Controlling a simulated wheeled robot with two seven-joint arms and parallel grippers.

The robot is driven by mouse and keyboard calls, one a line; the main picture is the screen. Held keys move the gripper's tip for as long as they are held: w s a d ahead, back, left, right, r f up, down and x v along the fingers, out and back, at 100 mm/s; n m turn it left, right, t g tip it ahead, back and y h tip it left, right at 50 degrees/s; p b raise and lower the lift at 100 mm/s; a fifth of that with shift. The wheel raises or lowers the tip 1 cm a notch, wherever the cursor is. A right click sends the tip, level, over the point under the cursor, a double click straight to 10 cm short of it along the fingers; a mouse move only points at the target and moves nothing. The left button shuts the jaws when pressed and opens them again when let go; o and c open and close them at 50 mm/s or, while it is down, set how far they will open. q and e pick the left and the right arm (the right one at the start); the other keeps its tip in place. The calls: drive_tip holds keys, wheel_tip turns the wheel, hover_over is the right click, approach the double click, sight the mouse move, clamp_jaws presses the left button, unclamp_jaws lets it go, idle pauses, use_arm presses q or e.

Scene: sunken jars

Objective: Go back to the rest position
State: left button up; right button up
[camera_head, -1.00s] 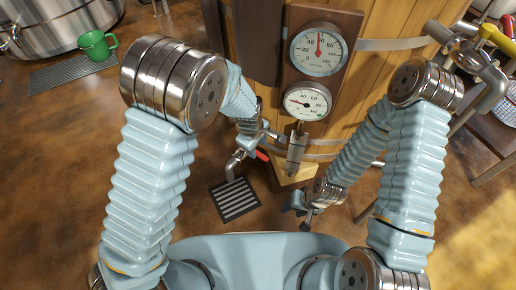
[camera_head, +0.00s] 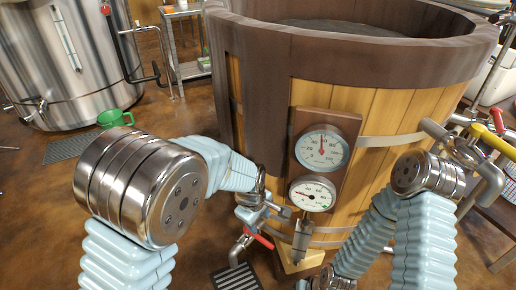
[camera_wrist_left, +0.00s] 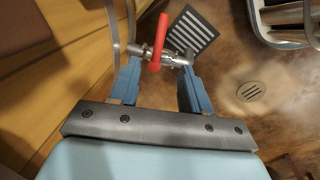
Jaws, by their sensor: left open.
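My left gripper (camera_head: 254,218) is beside the lower front of the wooden vat (camera_head: 380,110), at a metal tap with a red handle (camera_head: 258,238). In the left wrist view its two blue fingers (camera_wrist_left: 160,80) are apart. The tap's red handle (camera_wrist_left: 160,42) and metal body (camera_wrist_left: 165,57) show between and just beyond the fingertips; I cannot tell whether they touch. My right arm reaches down on the right of the vat. Its gripper (camera_head: 302,285) shows only as a sliver at the bottom edge, so its jaws are hidden.
Two round gauges (camera_head: 322,148) sit on a board on the vat. A floor drain grate (camera_head: 236,278) lies below the tap. Pipes with a yellow handle (camera_head: 492,140) are at right.

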use_arm(q)
drive_tip(key=s+a+f+m+g, duration=0.1)
drive_tip(key=s+a+f+m, duration=0.35)
drive_tip(key=a+f, duration=0.75)
drive_tip(key=s+f+m+h+p, duration=0.1)
drive_tip(key=s+f+m+h, duration=0.1)
drive_tip(key=s+f+m, duration=0.2)
drive_tip(key=s+f, duration=0.3)
drive_tip(key=s, duration=0.3)
drive_tip(key=shift+s+d+f+h, duration=0.15)
drive_tip(key=shift+s+f+h, duration=0.15)
drive_tip(key=shift+s+f, duration=0.1)
